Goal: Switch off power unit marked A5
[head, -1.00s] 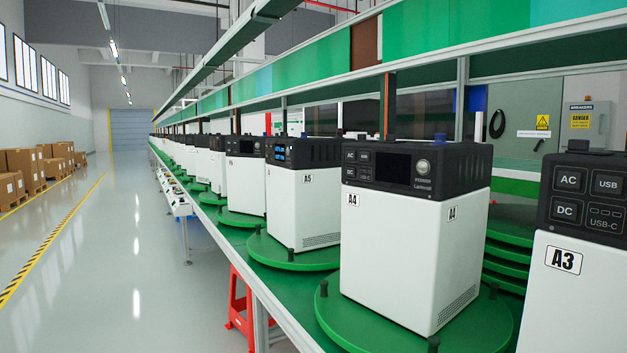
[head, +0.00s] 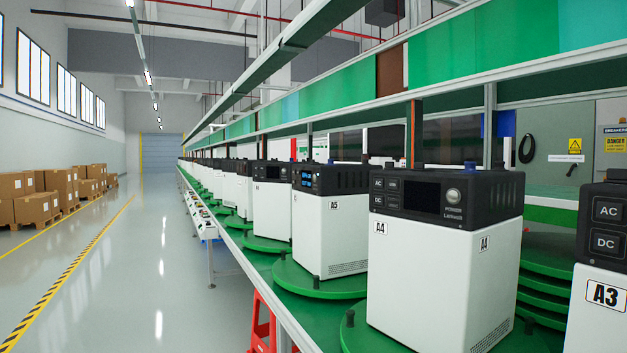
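The power unit marked A5 (head: 325,225) is a white box with a black top. It stands upright on a green turntable (head: 300,283) on the line, behind unit A4. Its small display (head: 307,178) shows blue lit content, while A4's display looks dark. Its buttons are too small to make out. Neither of my grippers shows in the head view.
The power unit A4 (head: 440,270) stands nearer, and A3 (head: 601,310) is cut off at the right edge. More units recede along the green line. A red stool (head: 262,325) is under the bench edge. The grey aisle floor (head: 150,270) at left is clear.

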